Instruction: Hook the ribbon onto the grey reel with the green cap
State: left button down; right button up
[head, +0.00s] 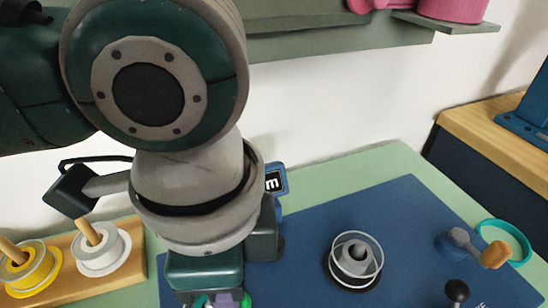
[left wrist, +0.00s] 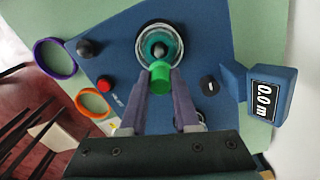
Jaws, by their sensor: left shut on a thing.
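My left gripper (head: 227,299) points down at the bottom edge of the head view, mostly hidden by my arm. In the left wrist view its purple fingers (left wrist: 160,78) close on a bright green cylinder (left wrist: 160,84), which looks like a green cap. Whether anything hangs below it is hidden. Beyond the fingertips stands a pale, round-rimmed reel (left wrist: 140,46) with a dark inside and a teal centre. A grey-white reel (head: 357,258) stands on the blue base in the head view. I cannot make out the ribbon. My right gripper is not in view.
A blue meter (left wrist: 270,92) reads 0.0 m. The blue base (head: 410,215) carries a crank with a wooden handle (head: 495,254) and a black knob (head: 457,291). A teal ring (head: 487,228) lies at right. Yellow (head: 42,271) and white (head: 112,262) reels sit on a wooden rack (head: 135,262) at left.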

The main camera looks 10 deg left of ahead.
pick_arm(q)
jog(key=shift+f, duration=0.55)
dwell(0.8)
jog(key=shift+a+f+p, duration=0.1)
jog(key=shift+f+p, duration=0.05)
jog(key=shift+p, duration=0.15)
dwell(1.4)
notch_tip(320, 180, up, 5)
jog(key=p, duration=0.6)
jog(key=shift+r, duration=0.2)
jog(key=shift+f, duration=0.1)
